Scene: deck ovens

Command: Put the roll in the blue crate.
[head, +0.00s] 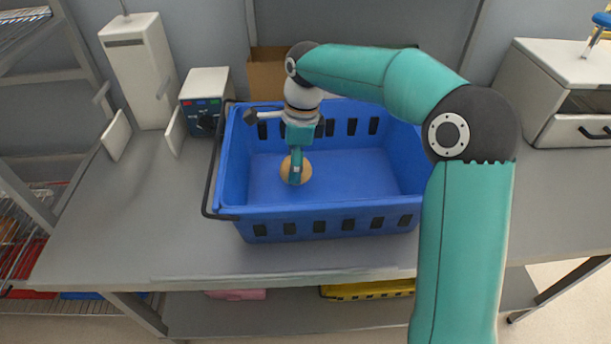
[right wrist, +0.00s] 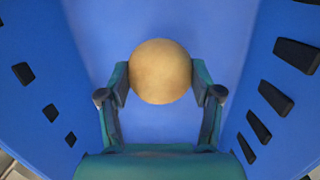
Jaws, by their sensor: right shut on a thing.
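The roll (head: 304,171) is round and tan. My right gripper (head: 295,172) is shut on it, inside the walls of the blue crate (head: 330,228). In the right wrist view the roll (right wrist: 160,71) sits between the two fingers of my right gripper (right wrist: 160,90), with the blue crate floor (right wrist: 215,30) behind it. I cannot tell whether the roll touches the floor. The crate stands on the grey table and holds nothing else that I can see. My left gripper is not in view.
A white box with a blue control panel (head: 206,100) stands left of the crate, near a tall white unit (head: 140,70). A cardboard box (head: 268,78) is behind the crate. A white appliance (head: 570,90) stands at the right. The table's left front (head: 120,230) is clear.

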